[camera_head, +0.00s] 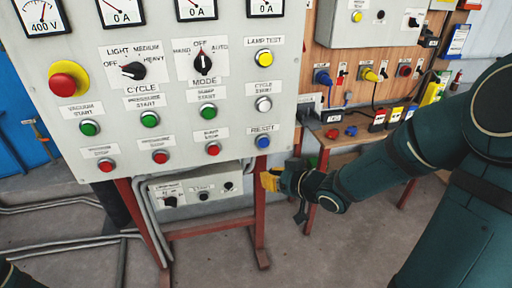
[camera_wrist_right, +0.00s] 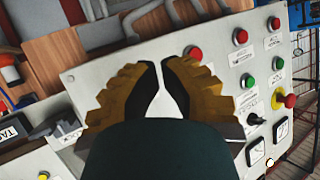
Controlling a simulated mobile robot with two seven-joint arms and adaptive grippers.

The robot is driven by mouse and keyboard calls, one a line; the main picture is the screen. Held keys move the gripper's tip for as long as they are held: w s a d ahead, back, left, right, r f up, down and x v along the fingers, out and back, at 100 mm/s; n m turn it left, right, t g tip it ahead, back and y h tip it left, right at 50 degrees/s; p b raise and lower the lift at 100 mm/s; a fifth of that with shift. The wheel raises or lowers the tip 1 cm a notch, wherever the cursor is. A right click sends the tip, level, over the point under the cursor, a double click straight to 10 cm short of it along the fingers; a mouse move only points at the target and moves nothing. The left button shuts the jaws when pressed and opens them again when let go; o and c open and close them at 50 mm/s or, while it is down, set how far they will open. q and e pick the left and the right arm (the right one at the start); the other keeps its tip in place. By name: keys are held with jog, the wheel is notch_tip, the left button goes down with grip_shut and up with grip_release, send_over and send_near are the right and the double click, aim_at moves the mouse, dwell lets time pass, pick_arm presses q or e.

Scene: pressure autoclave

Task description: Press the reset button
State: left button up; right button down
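The blue reset button (camera_head: 263,142) sits at the lower right corner of the grey control panel (camera_head: 228,108) under a "RESET" label, in the head view. My right gripper (camera_head: 268,181), with yellow fingers, is below the button, apart from it in the picture. In the right wrist view, its fingertips (camera_wrist_right: 160,62) are close together with nothing between them, and the panel's face lies beyond. I cannot see the blue button there; the fingers cover part of the panel. My left gripper is not in view; only a dark bit of my left arm shows at the lower left corner.
A small control box (camera_head: 196,192) hangs below the panel. A wooden bench with plugs (camera_head: 352,131) stands at the right. Cables lie on the floor.

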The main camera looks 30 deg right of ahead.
aim_at(264, 143)
jog(key=shift+d+r, duration=0.15)
jog(key=shift+r, duration=0.2)
jog(key=shift+w+d+p, duration=0.15)
jog(key=shift+w+d, duration=0.2)
jog(key=shift+w, duration=1.1)
jog(key=shift+w+d+p, duration=0.15)
jog(key=shift+w+d, duration=0.15)
jog(key=shift+w, duration=1.1)
jog(key=shift+w+d+p, duration=0.15)
jog(key=shift+w+d, duration=0.2)
jog(key=shift+w, duration=1.1)
jog(key=c, duration=1.7)
grip_release()
grip_shut()
